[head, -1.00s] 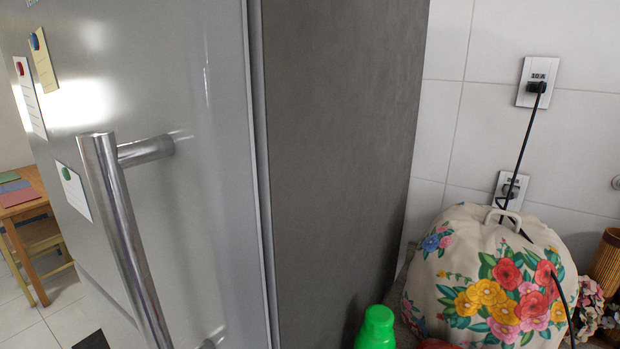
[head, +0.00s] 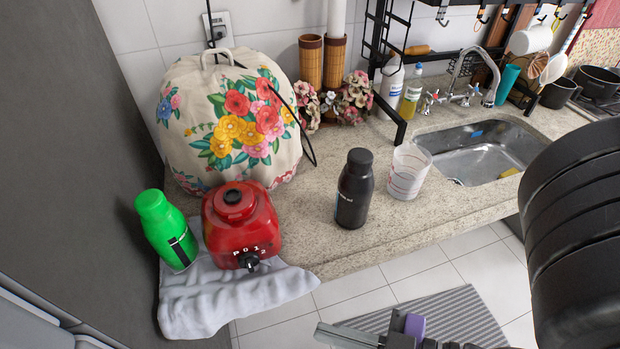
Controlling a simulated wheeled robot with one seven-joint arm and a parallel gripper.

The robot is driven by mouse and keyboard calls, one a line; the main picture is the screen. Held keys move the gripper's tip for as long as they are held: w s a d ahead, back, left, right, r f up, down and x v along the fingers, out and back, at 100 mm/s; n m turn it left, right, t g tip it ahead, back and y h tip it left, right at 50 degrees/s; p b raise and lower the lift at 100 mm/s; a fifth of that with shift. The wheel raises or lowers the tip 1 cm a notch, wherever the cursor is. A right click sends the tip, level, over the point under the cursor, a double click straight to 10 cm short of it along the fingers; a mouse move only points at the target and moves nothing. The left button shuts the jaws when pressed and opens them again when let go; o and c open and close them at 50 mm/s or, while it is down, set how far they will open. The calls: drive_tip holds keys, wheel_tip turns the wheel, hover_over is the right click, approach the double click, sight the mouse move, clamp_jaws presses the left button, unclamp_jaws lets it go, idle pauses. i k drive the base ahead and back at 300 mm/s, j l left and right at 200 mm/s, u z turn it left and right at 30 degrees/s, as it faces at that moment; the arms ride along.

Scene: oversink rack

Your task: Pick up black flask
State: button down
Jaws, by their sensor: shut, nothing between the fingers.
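The black flask (head: 354,188) stands upright on the stone countertop near its front edge, with a black cap and small light lettering. A clear measuring cup (head: 408,172) stands close to its right. My gripper (head: 330,333) shows only in part at the bottom edge, in front of and below the counter. It is shut and empty, well apart from the flask.
A red blender base (head: 241,226) and green bottle (head: 166,230) stand left of the flask on a grey cloth (head: 225,297). A floral cover (head: 228,120) is behind them. The sink (head: 480,150) and black rack (head: 381,75) are right. Bare counter (head: 300,225) lies left of the flask.

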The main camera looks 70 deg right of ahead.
sight(355, 191)
drive_tip(key=k+j+z, duration=0.5)
drive_tip(key=k, duration=0.35)
